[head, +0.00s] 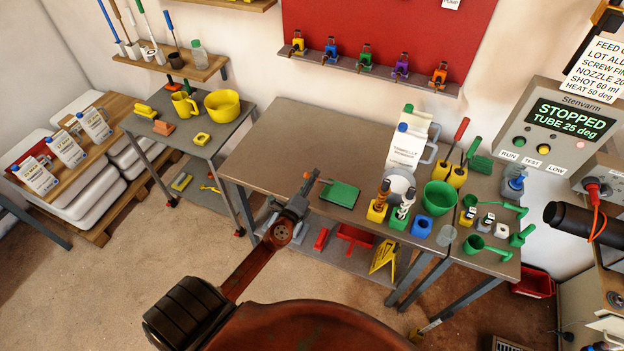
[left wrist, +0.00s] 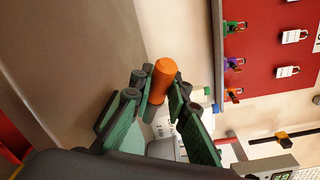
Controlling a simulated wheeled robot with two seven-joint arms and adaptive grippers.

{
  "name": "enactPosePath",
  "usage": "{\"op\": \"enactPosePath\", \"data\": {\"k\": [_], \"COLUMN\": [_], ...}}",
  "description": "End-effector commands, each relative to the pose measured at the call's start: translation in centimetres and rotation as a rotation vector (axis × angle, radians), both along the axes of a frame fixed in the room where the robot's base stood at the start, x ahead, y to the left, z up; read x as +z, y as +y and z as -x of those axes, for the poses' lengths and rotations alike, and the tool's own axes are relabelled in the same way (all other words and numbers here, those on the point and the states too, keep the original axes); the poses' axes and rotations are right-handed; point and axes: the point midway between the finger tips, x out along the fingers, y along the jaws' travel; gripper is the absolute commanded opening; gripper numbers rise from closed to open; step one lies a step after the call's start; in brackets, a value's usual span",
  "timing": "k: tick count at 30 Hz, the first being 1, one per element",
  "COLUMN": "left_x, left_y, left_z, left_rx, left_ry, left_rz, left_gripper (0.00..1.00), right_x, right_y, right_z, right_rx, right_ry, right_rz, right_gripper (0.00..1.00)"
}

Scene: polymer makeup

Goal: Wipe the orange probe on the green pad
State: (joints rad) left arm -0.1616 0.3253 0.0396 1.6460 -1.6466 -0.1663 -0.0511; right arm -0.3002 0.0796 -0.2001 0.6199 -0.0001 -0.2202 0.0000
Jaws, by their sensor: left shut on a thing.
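My left gripper (head: 305,188) is over the front edge of the grey workbench, just left of the green pad (head: 340,193). It is shut on the orange probe (left wrist: 161,79). In the left wrist view the probe's orange end sticks out beyond the green-faced fingers (left wrist: 157,105). In the head view the probe is small and partly covered by the gripper. The green pad lies flat on the bench and appears apart from the gripper. I cannot make out the pad in the left wrist view. My right gripper is not in view.
Right of the pad stand a yellow block (head: 377,211) and a green block (head: 398,218) with upright tools, a blue block (head: 421,228), a green cup (head: 438,197) and a white jug (head: 405,150). The bench is clear left of and behind the pad.

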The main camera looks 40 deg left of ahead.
Motion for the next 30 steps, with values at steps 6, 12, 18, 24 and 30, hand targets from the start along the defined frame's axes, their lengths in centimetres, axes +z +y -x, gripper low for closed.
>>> {"op": "enactPosePath", "data": {"k": [6, 12, 18, 24, 30], "left_x": [1.9, 3.2, 3.9, 3.9, 3.9], "left_y": [-0.1, -0.1, -0.1, -0.1, -0.1], "left_z": [0.0, -0.1, -0.1, -0.1, -0.1], "left_rx": [-0.001, -0.001, -0.001, -0.001, -0.001], "left_ry": [-0.003, -0.003, -0.003, -0.002, -0.002], "left_rz": [-0.001, 0.0, -0.001, 0.0, 0.0], "left_gripper": [0.0, 0.0, 0.0, 0.0, 0.0], "right_x": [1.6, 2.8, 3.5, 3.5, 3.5], "right_y": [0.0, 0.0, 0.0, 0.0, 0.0], "right_z": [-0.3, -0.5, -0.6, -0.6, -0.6], "right_rx": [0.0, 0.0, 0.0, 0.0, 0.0], "right_ry": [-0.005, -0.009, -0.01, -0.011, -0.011], "right_rz": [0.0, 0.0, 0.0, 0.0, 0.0], "right_gripper": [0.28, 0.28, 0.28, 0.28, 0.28]}}
